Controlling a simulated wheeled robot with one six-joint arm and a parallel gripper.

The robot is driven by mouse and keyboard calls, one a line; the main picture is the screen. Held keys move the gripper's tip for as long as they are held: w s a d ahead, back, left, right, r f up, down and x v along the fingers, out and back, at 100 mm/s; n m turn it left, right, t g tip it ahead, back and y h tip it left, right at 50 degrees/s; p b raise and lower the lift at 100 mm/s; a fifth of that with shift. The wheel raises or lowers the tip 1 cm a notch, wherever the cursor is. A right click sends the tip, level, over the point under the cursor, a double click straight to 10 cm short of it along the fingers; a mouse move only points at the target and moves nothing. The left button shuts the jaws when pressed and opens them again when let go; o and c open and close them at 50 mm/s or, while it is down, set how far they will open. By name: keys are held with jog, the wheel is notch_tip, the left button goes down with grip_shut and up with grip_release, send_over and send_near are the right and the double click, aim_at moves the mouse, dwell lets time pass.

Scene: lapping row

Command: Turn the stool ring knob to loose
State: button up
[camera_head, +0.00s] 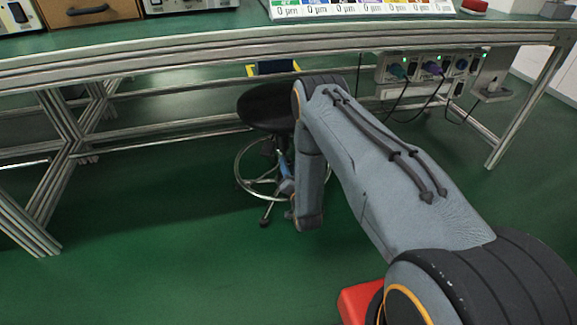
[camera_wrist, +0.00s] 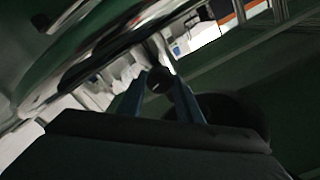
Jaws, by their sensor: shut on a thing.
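The stool (camera_head: 262,106) has a round black seat and stands under the workbench, partly behind my arm in the head view. Its chrome foot ring (camera_head: 238,174) circles the lower column. In the wrist view, a small dark round knob (camera_wrist: 157,87) sits between the two bluish fingers of my gripper (camera_wrist: 160,79), which is shut on it. In the head view, a bluish part of my gripper shows beside the stool column, inside the ring's outline. The knob cannot be made out there, and I cannot read its setting.
The workbench (camera_head: 180,61) spans above the stool, with metal legs and rails around it. Power boxes (camera_head: 425,68) with hanging cables are under the bench at right. A red object (camera_head: 357,303) is at the bottom. The green floor (camera_head: 150,240) is clear at front left.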

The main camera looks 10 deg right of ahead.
dwell(0.3)
jog(key=o, duration=1)
jog(key=shift+o, duration=0.2)
jog(key=s+p, duration=0.2)
jog(key=s, duration=0.6)
jog(key=shift+p, duration=0.35)
jog(key=shift+w, duration=0.1)
